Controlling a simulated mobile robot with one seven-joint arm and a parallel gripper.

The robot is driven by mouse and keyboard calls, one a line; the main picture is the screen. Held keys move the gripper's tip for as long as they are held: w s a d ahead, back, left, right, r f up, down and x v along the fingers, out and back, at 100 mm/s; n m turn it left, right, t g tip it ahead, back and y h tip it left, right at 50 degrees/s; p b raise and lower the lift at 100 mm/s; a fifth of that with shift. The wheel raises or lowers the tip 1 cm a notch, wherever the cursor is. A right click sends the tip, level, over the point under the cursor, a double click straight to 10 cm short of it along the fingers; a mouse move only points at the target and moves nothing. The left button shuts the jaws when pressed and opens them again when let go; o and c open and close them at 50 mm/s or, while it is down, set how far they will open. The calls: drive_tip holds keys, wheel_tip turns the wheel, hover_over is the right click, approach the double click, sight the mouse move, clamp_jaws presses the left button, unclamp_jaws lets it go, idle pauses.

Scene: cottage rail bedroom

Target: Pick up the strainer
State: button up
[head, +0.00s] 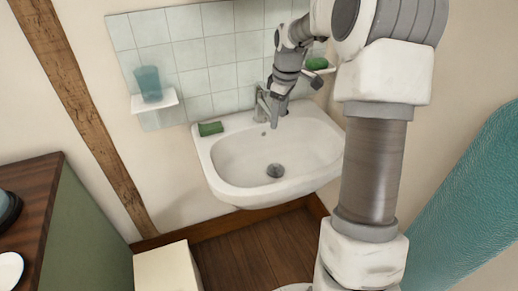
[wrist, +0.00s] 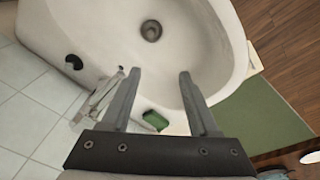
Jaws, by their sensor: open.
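The strainer appears as a small dark round piece (head: 275,170) at the drain in the bottom of the white sink (head: 235,160). In the wrist view the strainer (wrist: 151,31) lies near the top, beyond my fingertips. My gripper (wrist: 160,72) is open with nothing between its two fingers. In the head view my gripper (head: 279,118) is by the tap at the back of the sink, above and behind the strainer, apart from it.
The grey tap (head: 262,104) stands close beside my gripper. A green block (head: 210,128) lies on the sink's left rim, another (head: 317,63) on a small holder at right. A teal cup (head: 149,83) stands on a wall shelf. The basin is otherwise clear.

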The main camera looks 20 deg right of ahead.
drive_tip(key=y+b, duration=0.1)
approach(276, 165)
drive_tip(key=shift+n, duration=0.5)
drive_tip(key=shift+w+a+f+b, duration=0.15)
drive_tip(key=shift+w+f+b, duration=0.2)
drive_tip(key=shift+f, duration=1.1)
drive_tip(key=shift+w+a+f+b, duration=0.15)
drive_tip(key=shift+f+b, duration=0.35)
drive_tip(key=shift+f, duration=1)
drive_tip(key=shift+w+a+f+b, duration=0.15)
drive_tip(key=shift+f+b, duration=0.25)
drive_tip(key=shift+f, duration=1.05)
drive_tip(key=shift+c, duration=0.3)
clamp_jaws()
